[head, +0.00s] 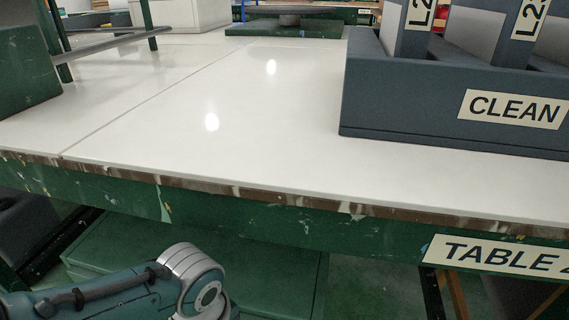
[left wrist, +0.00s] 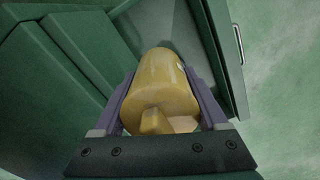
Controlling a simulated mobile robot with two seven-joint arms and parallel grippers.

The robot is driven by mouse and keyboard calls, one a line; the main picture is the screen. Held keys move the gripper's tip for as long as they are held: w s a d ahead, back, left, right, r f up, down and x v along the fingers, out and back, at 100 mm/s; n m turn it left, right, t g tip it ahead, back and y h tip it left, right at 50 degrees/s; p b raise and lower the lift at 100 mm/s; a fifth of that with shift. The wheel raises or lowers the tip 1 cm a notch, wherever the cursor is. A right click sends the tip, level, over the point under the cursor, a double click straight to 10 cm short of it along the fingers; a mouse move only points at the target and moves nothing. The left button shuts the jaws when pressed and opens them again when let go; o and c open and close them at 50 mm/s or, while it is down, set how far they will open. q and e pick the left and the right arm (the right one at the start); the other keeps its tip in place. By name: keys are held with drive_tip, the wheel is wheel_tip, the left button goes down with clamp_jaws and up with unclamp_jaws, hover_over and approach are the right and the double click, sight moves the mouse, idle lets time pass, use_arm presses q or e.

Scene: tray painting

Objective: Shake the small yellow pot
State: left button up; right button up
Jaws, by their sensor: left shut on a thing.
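The small yellow pot (left wrist: 162,85) shows in the left wrist view, between the two purple-grey fingers of my left gripper (left wrist: 163,98). The gripper is shut on it, with one finger along each side. A yellow block-like part of the pot faces the camera at its near end. The pot is not in the head view. In the head view only a teal link of my left arm shows at the lower left, below the table edge; the gripper itself is out of that view. My right gripper is in neither view.
A white-topped table (head: 245,110) with a worn front edge lies ahead, its middle clear. A dark blue bin labelled CLEAN (head: 400,105) stands on its right. A green stand (head: 22,60) is at the left. Green cabinets (left wrist: 65,60) surround the pot in the wrist view.

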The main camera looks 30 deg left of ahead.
use_arm(q)
drive_tip(key=d, duration=0.6)
drive_tip(key=a, duration=0.7)
drive_tip(key=shift+p, duration=0.4)
drive_tip(key=d, duration=0.7)
drive_tip(key=a, duration=0.7)
drive_tip(key=d, duration=0.7)
drive_tip(key=a, duration=0.7)
drive_tip(key=shift+p, duration=0.4)
drive_tip(key=d, duration=0.7)
drive_tip(key=a, duration=0.7)
drive_tip(key=d, duration=0.3)
drive_tip(key=shift+d, duration=0.3)
